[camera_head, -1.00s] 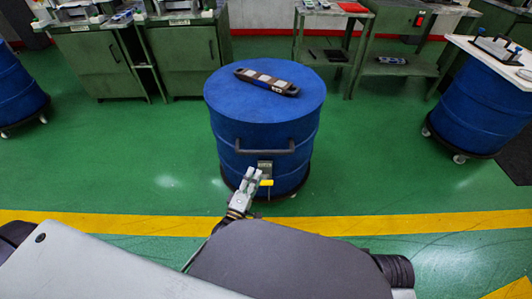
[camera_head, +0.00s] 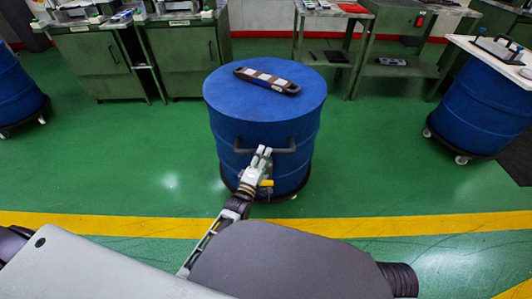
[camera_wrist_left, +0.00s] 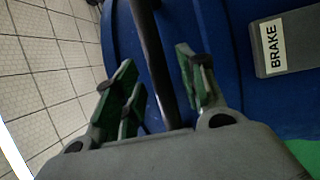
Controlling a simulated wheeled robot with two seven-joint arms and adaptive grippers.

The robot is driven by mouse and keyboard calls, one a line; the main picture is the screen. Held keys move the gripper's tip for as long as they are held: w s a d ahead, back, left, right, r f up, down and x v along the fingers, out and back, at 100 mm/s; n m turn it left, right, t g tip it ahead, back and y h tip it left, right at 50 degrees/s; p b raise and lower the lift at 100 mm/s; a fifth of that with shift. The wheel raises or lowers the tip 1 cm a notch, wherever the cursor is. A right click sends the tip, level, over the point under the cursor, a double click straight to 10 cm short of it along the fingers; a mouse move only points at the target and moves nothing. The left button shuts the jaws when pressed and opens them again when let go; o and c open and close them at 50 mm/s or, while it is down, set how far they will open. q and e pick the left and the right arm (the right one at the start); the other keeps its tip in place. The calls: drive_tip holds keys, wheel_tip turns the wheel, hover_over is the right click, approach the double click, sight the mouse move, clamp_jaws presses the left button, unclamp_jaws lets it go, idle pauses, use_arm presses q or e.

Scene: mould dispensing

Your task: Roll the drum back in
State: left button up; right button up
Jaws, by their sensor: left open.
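The blue drum (camera_head: 226,128) stands upright on a dark wheeled base in the middle of the head view, and its blue wall fills much of the left wrist view (camera_wrist_left: 215,35). A dark bar handle (camera_head: 285,150) runs across its front. My left gripper (camera_head: 264,151) is open at the handle's middle. In the left wrist view the handle (camera_wrist_left: 154,60) passes between the open green-padded fingers (camera_wrist_left: 165,90). A grey box labelled BRAKE (camera_wrist_left: 292,62) sits on the drum beside the gripper. My right gripper is not in view.
A long dark device (camera_head: 267,80) lies on the drum's lid. Green cabinets (camera_head: 180,60) and a work table (camera_head: 335,14) stand behind. Other blue drums stand at left (camera_head: 15,90) and right (camera_head: 480,105). Green floor is clear around the drum, with a yellow line (camera_head: 400,222) in front.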

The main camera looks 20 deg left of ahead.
sight(265, 142)
use_arm(q)
drive_tip(key=shift+x, duration=1.3)
drive_tip(key=shift+c, duration=0.5)
clamp_jaws()
